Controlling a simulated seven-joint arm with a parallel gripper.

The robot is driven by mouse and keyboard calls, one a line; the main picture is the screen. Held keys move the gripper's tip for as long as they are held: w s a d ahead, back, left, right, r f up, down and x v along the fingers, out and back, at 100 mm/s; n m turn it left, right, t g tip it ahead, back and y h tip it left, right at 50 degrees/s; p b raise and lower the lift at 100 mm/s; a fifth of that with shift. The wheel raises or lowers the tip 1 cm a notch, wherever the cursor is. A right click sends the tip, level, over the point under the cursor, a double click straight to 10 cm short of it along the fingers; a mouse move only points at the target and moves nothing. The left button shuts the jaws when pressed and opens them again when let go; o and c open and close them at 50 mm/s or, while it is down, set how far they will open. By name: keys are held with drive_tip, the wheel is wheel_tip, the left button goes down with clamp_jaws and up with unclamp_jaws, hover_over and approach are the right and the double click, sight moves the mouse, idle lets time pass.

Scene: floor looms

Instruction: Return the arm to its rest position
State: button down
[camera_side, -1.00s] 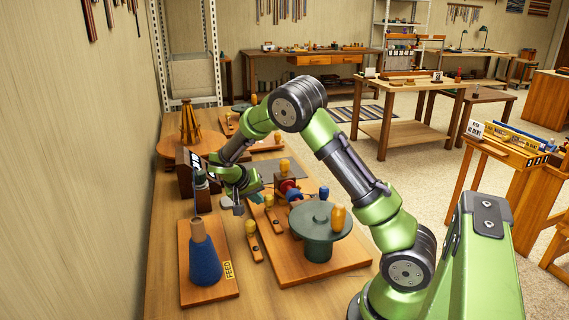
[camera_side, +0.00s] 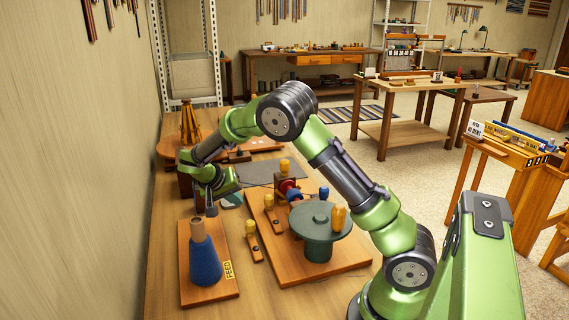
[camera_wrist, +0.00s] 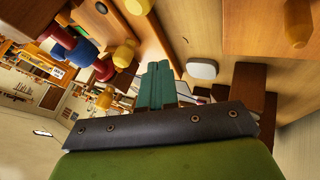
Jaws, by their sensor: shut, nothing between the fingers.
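My gripper (camera_wrist: 158,68) shows in the wrist view as two teal fingers pressed together, with nothing between them. In the side view my arm bends over the bench, with its wrist low at the left, behind the blue cone of yarn (camera_side: 204,262) and left of the board with the green round plate (camera_side: 320,219). The fingertips are small and partly hidden there, so I cannot tell whether they touch anything.
The cone stands on a wooden base marked FEED (camera_side: 228,270). A brass-coloured cone (camera_side: 190,125) stands at the back left. The wall runs close along the bench's left side.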

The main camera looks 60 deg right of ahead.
drive_tip(key=s+v, duration=0.1)
drive_tip(key=v, duration=0.6)
drive_tip(key=s+a+r+n+t+y, duration=0.3)
drive_tip(key=s+a+r+t+y, duration=0.1)
drive_tip(key=s, duration=0.7)
drive_tip(key=s+a+r+n+t+y, duration=0.3)
drive_tip(key=s+a+r+t+y, duration=0.1)
drive_tip(key=s+a, duration=0.5)
wheel_tip(320, 180, up, 2)
drive_tip(key=shift+s+r+n+y, duration=0.2)
drive_tip(key=shift+s+n+y, duration=0.1)
drive_tip(key=shift+s+y, duration=0.5)
drive_tip(key=shift+s+a, duration=0.1)
drive_tip(key=shift+a, duration=0.05)
